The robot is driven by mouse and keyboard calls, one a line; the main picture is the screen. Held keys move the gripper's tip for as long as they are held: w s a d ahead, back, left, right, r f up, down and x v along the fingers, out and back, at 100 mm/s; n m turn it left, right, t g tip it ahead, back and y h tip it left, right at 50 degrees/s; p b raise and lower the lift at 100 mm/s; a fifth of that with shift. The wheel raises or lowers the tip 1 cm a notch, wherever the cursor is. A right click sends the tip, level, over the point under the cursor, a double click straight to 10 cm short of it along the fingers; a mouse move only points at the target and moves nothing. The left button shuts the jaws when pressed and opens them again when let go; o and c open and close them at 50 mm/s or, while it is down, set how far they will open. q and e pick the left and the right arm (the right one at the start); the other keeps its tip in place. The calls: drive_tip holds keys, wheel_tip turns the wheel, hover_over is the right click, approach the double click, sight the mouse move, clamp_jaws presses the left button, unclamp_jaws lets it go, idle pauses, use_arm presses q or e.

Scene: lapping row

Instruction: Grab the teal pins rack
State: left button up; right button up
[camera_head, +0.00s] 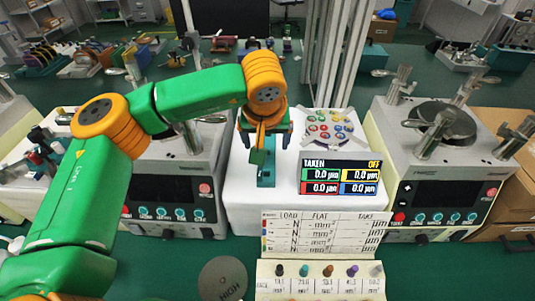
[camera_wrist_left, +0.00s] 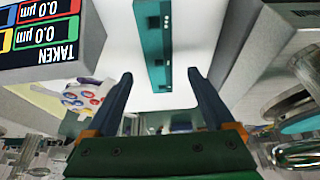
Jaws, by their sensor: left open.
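The teal pins rack (camera_head: 266,178) is a narrow teal bar on the white block, partly hidden by my left gripper in the head view. In the left wrist view the rack (camera_wrist_left: 153,38) is a long strip with small dark and white marks, lying beyond and between the fingertips. My left gripper (camera_head: 265,138) is over the rack in the head view. In the left wrist view the gripper (camera_wrist_left: 160,75) has its two blue-grey fingers spread wide, with nothing held between them. Whether the fingers are level with the rack I cannot tell. My right gripper is not in view.
A readout panel (camera_head: 340,175) and a tray of coloured discs (camera_head: 330,128) stand right of the rack. Lapping machines flank the white block (camera_head: 240,208), one on the right (camera_head: 440,170). A card (camera_head: 322,232) and a row of coloured knobs (camera_head: 328,271) are in front.

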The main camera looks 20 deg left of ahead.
use_arm(q)
drive_tip(key=p+x, duration=0.2)
drive_tip(key=x, duration=0.2)
drive_tip(key=shift+w+f, duration=0.2)
drive_tip(key=shift+f, duration=0.1)
drive_tip(key=shift+w+f, duration=0.1)
drive_tip(key=shift+f, duration=0.25)
drive_tip(key=c, duration=0.3)
clamp_jaws()
drive_tip(key=shift+r, duration=0.15)
